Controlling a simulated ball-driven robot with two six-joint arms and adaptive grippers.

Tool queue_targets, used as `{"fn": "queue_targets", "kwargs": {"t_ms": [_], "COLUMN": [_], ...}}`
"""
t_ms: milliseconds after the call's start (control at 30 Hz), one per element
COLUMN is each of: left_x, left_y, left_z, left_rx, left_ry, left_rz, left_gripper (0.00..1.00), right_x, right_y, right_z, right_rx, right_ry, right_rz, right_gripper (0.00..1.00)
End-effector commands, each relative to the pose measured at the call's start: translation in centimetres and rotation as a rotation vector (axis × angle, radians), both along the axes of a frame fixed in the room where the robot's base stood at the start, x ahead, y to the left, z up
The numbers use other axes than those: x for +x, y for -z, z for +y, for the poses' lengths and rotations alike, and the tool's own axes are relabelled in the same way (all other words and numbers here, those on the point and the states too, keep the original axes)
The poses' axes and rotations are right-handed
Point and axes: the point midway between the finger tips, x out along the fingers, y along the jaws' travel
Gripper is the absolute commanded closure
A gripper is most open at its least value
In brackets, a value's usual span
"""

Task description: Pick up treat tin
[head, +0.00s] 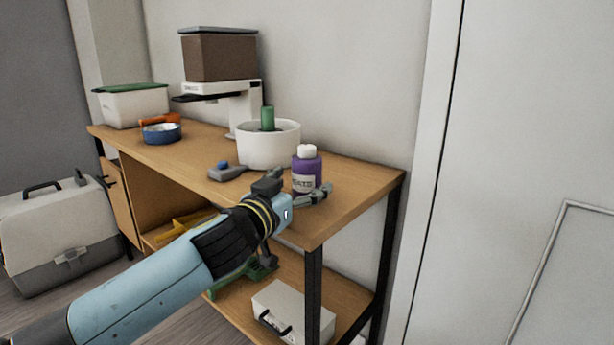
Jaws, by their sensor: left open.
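The treat tin (306,166) looks like the purple jar with a white lid and a pale label, its print too small to read surely. It stands upright near the front right end of the wooden table top. My left gripper (297,188) is open at the table's front edge, one finger to the left of the jar and one low in front of its right side. I cannot tell whether either finger touches it. The jar's lower part is partly hidden by the gripper. My right gripper is out of view.
A white pot (268,148) with a green item stands close behind the jar. A grey brush-like tool (228,172) lies to the left, with a blue bowl (161,133) and a scale (235,106) farther back. The table's right end (365,190) is clear.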

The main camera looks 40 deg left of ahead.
Motion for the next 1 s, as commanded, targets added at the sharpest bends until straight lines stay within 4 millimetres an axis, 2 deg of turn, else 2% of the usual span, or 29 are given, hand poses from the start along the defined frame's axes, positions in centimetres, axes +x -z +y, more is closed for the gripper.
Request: {"fn": "queue_targets", "kwargs": {"t_ms": [100, 200, 433, 933, 1000], "left_x": [1.9, 2.8, 2.9, 2.9, 2.9], "left_y": [-0.1, -0.1, 0.1, 0.1, 0.0], "left_z": [0.3, 0.4, 0.4, 0.4, 0.4], "left_rx": [0.0, 0.0, 0.001, 0.001, 0.001], "left_ry": [-0.001, 0.0, 0.001, 0.001, 0.002], "left_rz": [-0.002, -0.001, 0.0, 0.0, -0.001], "left_gripper": [0.19, 0.19, 0.19, 0.83, 0.84], "right_x": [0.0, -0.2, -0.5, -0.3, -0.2], "right_y": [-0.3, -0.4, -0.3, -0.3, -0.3], "right_z": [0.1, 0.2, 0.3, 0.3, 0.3], "right_rx": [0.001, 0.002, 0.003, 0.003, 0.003], "right_ry": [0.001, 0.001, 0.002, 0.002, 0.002], "right_rz": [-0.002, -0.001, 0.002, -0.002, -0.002], "right_gripper": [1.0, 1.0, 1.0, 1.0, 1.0]}}
